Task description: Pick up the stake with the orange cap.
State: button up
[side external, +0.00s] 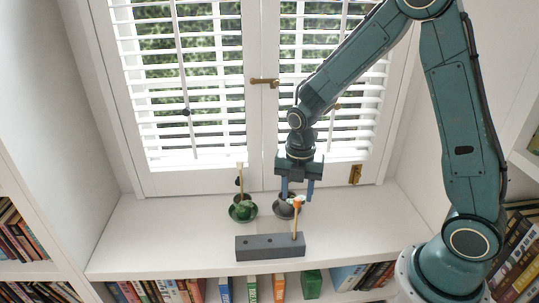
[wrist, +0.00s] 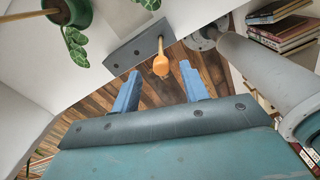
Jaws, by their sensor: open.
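The stake with the orange cap (side external: 295,223) stands upright in the right end of a grey block (side external: 268,247) on the white shelf. In the wrist view the orange cap (wrist: 160,66) shows between my two blue fingertips, with clear space on both sides. The grey block (wrist: 140,47) lies beyond it there. My gripper (side external: 297,198) is open, points down, and its fingertips appear about level with the cap in the side view. It also shows in the wrist view (wrist: 160,71). I cannot tell whether the cap is fully between the fingers in depth.
A green pot (side external: 241,212) with a plant and a pale stick stands left of my gripper. The shuttered window (side external: 190,90) rises behind. The shelf's left and right ends are clear.

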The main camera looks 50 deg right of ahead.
aim_at(297, 200)
jog(key=shift+f, duration=0.4)
jog(key=shift+f, duration=0.1)
jog(key=shift+s+f, duration=0.1)
jog(key=shift+f, duration=2.4)
jog(key=shift+c, duration=0.5)
grip_shut()
